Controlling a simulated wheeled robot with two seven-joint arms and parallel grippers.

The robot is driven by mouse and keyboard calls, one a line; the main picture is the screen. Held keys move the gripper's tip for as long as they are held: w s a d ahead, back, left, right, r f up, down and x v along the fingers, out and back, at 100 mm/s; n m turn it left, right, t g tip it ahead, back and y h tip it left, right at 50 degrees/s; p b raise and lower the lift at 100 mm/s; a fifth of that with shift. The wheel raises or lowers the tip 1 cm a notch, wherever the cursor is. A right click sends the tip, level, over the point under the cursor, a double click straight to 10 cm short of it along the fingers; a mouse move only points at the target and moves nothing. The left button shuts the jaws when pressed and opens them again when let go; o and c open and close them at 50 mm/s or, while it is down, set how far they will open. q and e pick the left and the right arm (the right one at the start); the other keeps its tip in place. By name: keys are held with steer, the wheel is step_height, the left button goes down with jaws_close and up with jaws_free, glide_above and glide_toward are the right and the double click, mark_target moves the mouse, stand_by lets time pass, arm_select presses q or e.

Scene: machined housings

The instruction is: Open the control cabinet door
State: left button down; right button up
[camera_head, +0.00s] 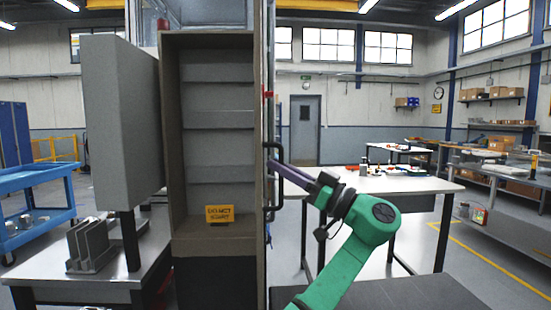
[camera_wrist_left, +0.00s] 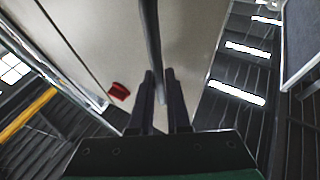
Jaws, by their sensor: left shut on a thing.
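The control cabinet (camera_head: 217,150) is tall and beige, and its front stands open on several shelves. Its door (camera_head: 262,130) shows almost edge-on along the right side, swung well out from the front. A black bar handle (camera_head: 267,160) is on the door's right-hand face. My left gripper (camera_head: 275,168), on the green arm, is shut on this handle. In the left wrist view the handle (camera_wrist_left: 150,40) runs between the two dark fingers (camera_wrist_left: 159,85), with the pale door panel (camera_wrist_left: 100,30) behind. My right gripper is in neither view.
A yellow sign (camera_head: 219,215) stands inside the cabinet. A grey box (camera_head: 122,120) and a bench with metal brackets (camera_head: 90,245) are on the left, beside a blue cart (camera_head: 35,185). A white table (camera_head: 400,183) stands behind my arm.

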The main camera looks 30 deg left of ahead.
arm_select(q)
steer(key=shift+w+d+r, duration=0.1)
steer(key=shift+w+d, duration=0.3)
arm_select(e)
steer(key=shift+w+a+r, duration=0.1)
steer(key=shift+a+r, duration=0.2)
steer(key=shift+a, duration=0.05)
